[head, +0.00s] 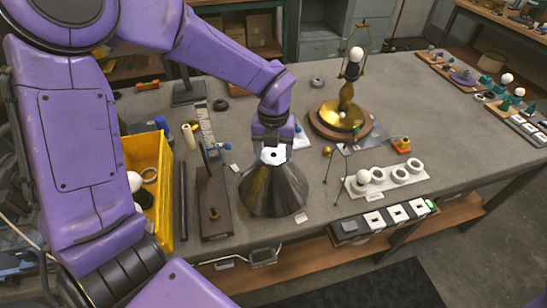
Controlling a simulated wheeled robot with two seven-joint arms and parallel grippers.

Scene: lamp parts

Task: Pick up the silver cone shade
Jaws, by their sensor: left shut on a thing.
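The silver cone shade (274,190) is a dark, shiny, ribbed cone, narrow at the top and wide at the bottom. It is upright near the front edge of the grey table, in the middle of the head view. My left gripper (273,148) points down over its narrow top and is shut on it. The fingertips are small and partly hidden by the wrist and a white piece at the top of the cone. I cannot tell whether the shade's lower rim touches the table. My right gripper is not in view.
A brass lamp (347,100) with a white bulb stands behind on a round wooden base. A white holder with rings (385,180) is at right. A yellow bin (148,180) and a dark wooden block (214,205) are at left.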

